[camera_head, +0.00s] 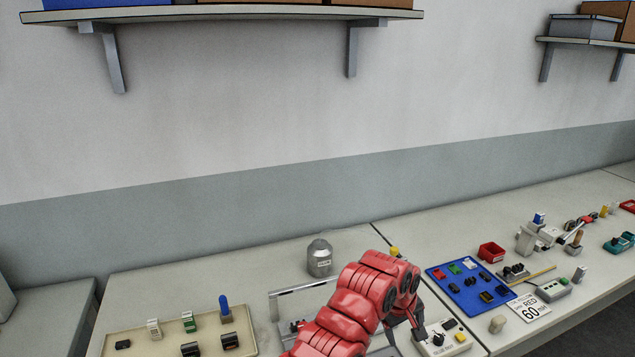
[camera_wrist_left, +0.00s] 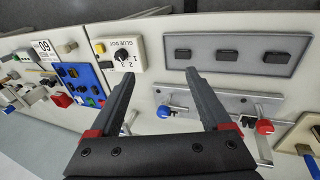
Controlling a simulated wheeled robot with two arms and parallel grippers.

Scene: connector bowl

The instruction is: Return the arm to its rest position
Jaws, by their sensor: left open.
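My left arm, red, reaches over the near table in the head view. Its dark gripper (camera_head: 405,332) points down close to the glue dot box (camera_head: 440,338), and is partly hidden by the arm. In the left wrist view my left gripper (camera_wrist_left: 156,75) has its two dark fingers spread wide, with nothing between them but bare table and part of a grey fixture (camera_wrist_left: 215,100). The glue dot box (camera_wrist_left: 118,53) lies beyond the left finger in that view. My right arm and gripper do not show.
A beige tray (camera_head: 135,342) with connectors is at the left. A grey jar (camera_head: 320,258) stands behind the arm. A blue mat (camera_head: 440,275) with small parts, a red bin (camera_head: 491,252) and a "RED 60" card (camera_head: 528,309) are at the right. A wall shelf (camera_head: 220,14) hangs above.

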